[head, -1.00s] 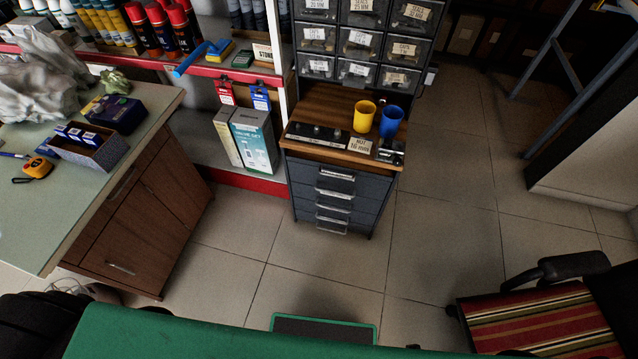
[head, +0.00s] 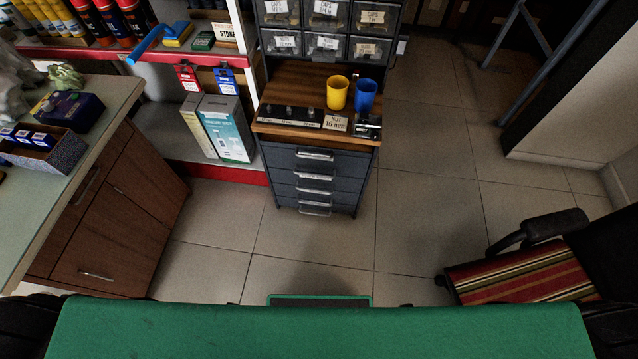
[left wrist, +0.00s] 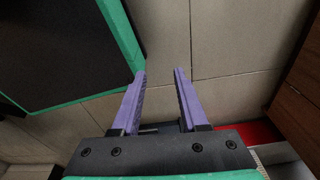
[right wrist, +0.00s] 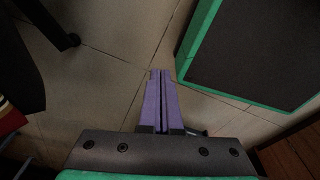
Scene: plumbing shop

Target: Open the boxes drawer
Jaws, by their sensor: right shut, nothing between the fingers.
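A dark drawer unit (head: 276,180) with a wooden top stands ahead, near the middle of the head view. Its front has several stacked drawers with metal bar handles, all flush; the top handle (head: 315,155) is just below the wooden top. I cannot read which of them is the boxes drawer. My left gripper (left wrist: 160,72) is open and empty above the floor in the left wrist view. My right gripper (right wrist: 161,72) is shut with its fingers together, holding nothing, above the floor in the right wrist view. Neither gripper shows in the head view, and both are away from the drawers.
A yellow cup (head: 337,95) and a blue cup (head: 366,96) stand on the unit's top, below small labelled bins (head: 326,44). A workbench (head: 128,215) is at left, a striped chair (head: 530,275) at right. Tiled floor (head: 330,240) before the unit is clear.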

